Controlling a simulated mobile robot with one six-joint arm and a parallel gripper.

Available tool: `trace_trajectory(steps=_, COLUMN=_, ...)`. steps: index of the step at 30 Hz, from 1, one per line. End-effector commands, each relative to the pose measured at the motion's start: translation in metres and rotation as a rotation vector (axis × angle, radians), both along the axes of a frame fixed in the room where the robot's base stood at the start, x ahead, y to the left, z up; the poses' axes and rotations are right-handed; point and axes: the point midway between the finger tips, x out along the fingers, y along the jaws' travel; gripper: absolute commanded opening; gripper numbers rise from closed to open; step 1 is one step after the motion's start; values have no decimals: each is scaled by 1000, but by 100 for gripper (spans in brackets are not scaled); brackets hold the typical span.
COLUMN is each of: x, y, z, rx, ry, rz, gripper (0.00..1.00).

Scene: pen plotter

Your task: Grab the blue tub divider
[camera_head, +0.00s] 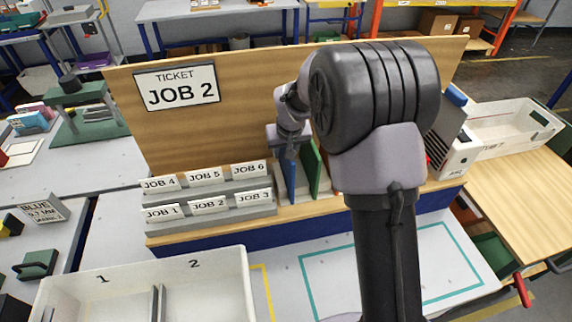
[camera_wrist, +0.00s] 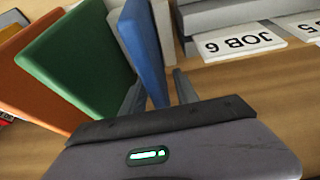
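The blue divider (camera_wrist: 143,48) stands upright in the wrist view, between the two fingers of my gripper (camera_wrist: 160,90). A small gap shows between the divider and the right finger, so the fingers look open around it. In the head view the blue divider (camera_head: 289,176) stands on the wooden shelf, just below my gripper (camera_head: 287,146). The green divider (camera_wrist: 80,62) stands close to its left in the wrist view, and the orange divider (camera_wrist: 28,55) is beyond that. My arm hides part of the divider group in the head view.
Grey stepped holders with JOB labels (camera_head: 208,205) sit left of the dividers. A wooden back panel (camera_head: 240,115) with a JOB 2 ticket (camera_head: 178,88) rises behind. A white two-compartment tub (camera_head: 240,285) is at the front left. A white bin (camera_head: 505,125) is at the right.

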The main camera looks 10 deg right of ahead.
Motion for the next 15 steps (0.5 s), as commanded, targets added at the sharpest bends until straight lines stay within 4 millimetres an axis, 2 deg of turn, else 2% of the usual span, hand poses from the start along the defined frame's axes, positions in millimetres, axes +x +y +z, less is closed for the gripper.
trace_trajectory(steps=7, x=0, y=0, z=0, rx=0, ry=0, rz=0, gripper=34)
trace_trajectory(steps=12, x=0, y=0, z=0, rx=0, ry=0, rz=0, gripper=1)
trace_trajectory(steps=15, x=0, y=0, z=0, rx=0, ry=0, rz=0, gripper=0)
